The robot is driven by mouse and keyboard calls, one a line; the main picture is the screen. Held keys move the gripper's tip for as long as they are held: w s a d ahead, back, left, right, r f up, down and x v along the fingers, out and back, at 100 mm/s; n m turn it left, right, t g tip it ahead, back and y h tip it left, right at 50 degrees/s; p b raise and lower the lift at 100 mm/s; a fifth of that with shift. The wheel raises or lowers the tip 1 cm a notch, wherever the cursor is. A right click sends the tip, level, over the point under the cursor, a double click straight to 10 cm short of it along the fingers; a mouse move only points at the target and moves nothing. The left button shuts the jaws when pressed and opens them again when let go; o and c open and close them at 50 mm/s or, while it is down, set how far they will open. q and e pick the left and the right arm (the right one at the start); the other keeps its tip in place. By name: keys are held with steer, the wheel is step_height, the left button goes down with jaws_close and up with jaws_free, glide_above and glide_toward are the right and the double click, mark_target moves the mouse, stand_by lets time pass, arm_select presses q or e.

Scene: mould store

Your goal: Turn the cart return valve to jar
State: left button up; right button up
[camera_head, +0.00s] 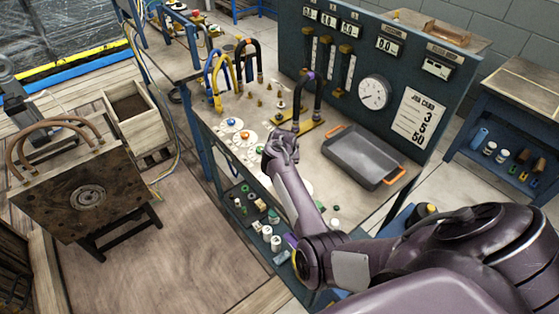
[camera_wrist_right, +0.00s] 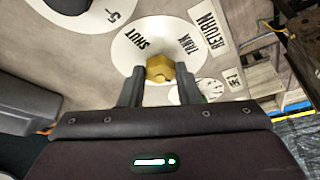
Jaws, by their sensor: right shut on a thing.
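In the right wrist view, a brass-yellow valve knob (camera_wrist_right: 160,68) stands at the middle of a round white dial plate (camera_wrist_right: 125,47) marked SHUT and TANK. A label reading RETURN (camera_wrist_right: 208,30) lies beside the dial. My right gripper (camera_wrist_right: 160,80) has its fingers on either side of the knob, shut on it. The lower part of the dial is hidden behind the fingers and palm. No JAR mark is readable here. In the head view, my right gripper (camera_head: 281,148) is down at the bench top and hides the valve. My left gripper is not in view.
A grey tray (camera_head: 362,158) lies on the bench right of my arm. Hoses on fittings (camera_head: 310,90) and a gauge panel (camera_head: 375,92) stand behind. More dials with coloured knobs (camera_head: 232,122) lie left of the gripper.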

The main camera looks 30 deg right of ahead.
steer(key=shift+w+r+m+g+h+p, duration=0.15)
steer(key=shift+m+g+h+p, duration=0.2)
steer(key=shift+m, duration=1.25)
steer(key=o, duration=1)
steer(key=shift+a, duration=0.1)
steer(key=shift+c, duration=0.2)
steer(key=v, duration=0.7)
steer(key=shift+a+r+p, duration=0.2)
steer(key=shift+r+p, duration=0.1)
steer(key=shift+p, duration=0.15)
